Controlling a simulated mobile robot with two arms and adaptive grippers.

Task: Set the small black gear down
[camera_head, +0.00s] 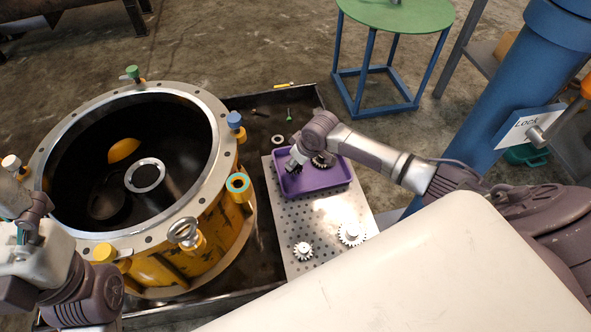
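A dark gear (323,161) lies in the purple tray (322,182), partly hidden by my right wrist. My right gripper (292,166) points down over the tray's left part. Its fingers are small and dark, and I cannot tell whether a small black gear is between them. My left gripper (22,238) is at the left edge of the picture, beside the yellow housing, partly cut off. Its fingers do not show clearly.
The tray stands on a perforated metal plate (318,218) with two light gears, a smaller one (303,250) and a larger one (351,234). The large round yellow housing (180,262) stands left of the plate. A blue column (510,85) rises at the right.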

